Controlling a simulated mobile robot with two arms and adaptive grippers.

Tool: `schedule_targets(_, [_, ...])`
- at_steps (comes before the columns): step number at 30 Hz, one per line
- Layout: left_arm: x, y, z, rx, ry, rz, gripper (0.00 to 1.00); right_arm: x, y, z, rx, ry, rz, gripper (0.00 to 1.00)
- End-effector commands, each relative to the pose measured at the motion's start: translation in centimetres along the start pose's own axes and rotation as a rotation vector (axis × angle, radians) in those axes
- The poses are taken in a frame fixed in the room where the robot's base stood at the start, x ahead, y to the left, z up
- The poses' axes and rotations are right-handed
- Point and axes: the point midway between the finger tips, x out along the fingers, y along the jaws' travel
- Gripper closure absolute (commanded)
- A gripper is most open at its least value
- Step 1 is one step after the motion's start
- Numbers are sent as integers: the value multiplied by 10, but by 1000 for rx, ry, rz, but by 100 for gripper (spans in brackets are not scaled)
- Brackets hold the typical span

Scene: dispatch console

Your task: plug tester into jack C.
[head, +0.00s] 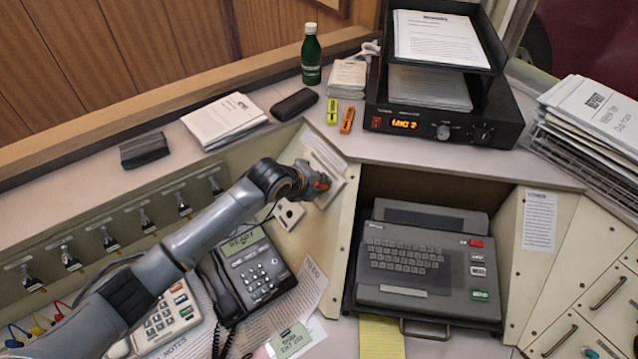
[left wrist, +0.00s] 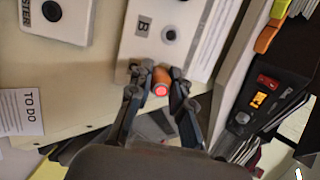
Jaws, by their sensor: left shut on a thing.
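My left gripper (head: 318,184) is at the slanted cream panel, left of the open console bay. In the left wrist view my left gripper (left wrist: 160,85) is shut on the tester (left wrist: 161,75), a small orange cylinder with a glowing red end facing the camera. The tester's far end points at the white jack plate (left wrist: 133,48); whether it is in a hole cannot be told. The jack marked B (left wrist: 171,34) shows beyond the tester. No letter C is readable. A separate white plate with a dark hole (left wrist: 52,11), its label ending in "STER", lies to the left.
A desk phone (head: 252,265) and paper sheets are below the panel. A typewriter-like terminal (head: 425,260) fills the bay at right. A black device with an orange display (head: 405,124), highlighters (head: 347,119) and a green bottle (head: 311,57) stand on the ledge above.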

Motion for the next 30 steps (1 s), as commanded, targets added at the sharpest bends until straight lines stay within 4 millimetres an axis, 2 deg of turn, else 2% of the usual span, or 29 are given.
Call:
schedule_targets(12, [3, 0, -1, 0, 1, -1, 100, 1, 0, 0, 0, 0, 0, 60])
schedule_targets(13, [3, 0, -1, 0, 1, -1, 76, 1, 0, 0, 0, 0, 0, 60])
schedule_targets(16, [3, 0, -1, 0, 1, -1, 56, 1, 0, 0, 0, 0, 0, 60])
schedule_targets(23, [2, 0, -1, 0, 0, 0, 54, 1, 0, 0, 0, 0, 0, 60])
schedule_targets(27, [2, 0, -1, 0, 0, 0, 31, 1, 0, 0, 0, 0, 0, 60])
schedule_targets(30, [2, 0, -1, 0, 0, 0, 31, 1, 0, 0, 0, 0, 0, 60])
